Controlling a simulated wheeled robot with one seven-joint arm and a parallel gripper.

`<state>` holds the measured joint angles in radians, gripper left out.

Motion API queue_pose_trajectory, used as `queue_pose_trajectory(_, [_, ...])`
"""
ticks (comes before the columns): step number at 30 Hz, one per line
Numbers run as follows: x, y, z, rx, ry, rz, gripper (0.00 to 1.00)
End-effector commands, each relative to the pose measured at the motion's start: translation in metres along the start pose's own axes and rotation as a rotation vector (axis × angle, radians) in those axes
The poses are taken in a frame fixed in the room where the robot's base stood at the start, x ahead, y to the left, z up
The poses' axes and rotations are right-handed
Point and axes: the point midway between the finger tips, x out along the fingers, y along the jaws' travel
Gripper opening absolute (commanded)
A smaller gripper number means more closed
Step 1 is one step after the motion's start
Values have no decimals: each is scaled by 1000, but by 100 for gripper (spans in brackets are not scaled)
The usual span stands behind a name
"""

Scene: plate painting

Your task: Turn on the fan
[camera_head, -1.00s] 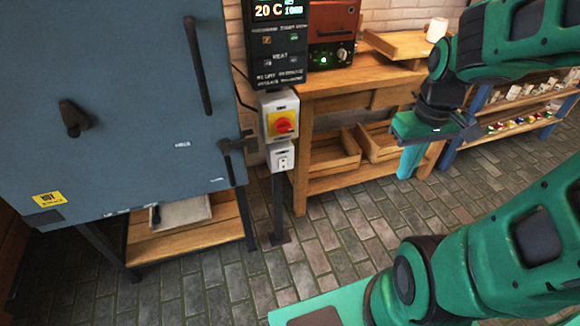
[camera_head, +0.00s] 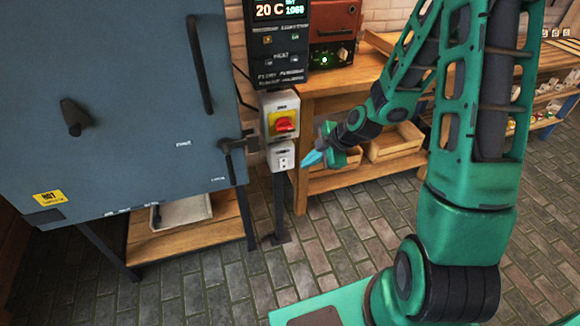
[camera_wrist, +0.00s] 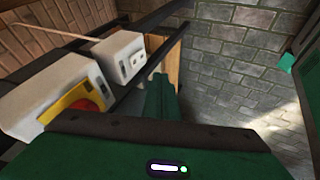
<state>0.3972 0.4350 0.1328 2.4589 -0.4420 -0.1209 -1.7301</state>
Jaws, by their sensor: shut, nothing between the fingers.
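No fan can be made out in either view. A small white switch box (camera_head: 280,156) with a tiny dark-marked front is on the post beside the kiln; it also shows in the wrist view (camera_wrist: 121,55). Just above it is a grey box with a yellow plate and red rotary knob (camera_head: 284,124), seen at the left of the wrist view (camera_wrist: 85,104). My gripper (camera_head: 313,158) is shut and empty, with its teal fingertips pointing left at the small white box, a little to its right. The fingers also show in the wrist view (camera_wrist: 162,97), apart from the box.
The big blue-grey kiln (camera_head: 130,100) with black handles fills the left. A dark control panel (camera_head: 278,45) reading 20 C is above the boxes. A wooden bench (camera_head: 330,82) with trays stands close behind my gripper. The brick floor (camera_head: 330,240) in front is open.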

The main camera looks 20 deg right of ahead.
Motion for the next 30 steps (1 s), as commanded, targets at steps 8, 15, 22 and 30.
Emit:
queue_pose_trajectory(8, [0, 0, 0, -3, 1, 2, 0])
queue_pose_trajectory(15, [10, 0, 0, -2, 1, 0, 0])
queue_pose_trajectory(22, [43, 0, 0, -2, 2, -1, 0])
queue_pose_trajectory(30, [86, 0, 1, -1, 1, -1, 0])
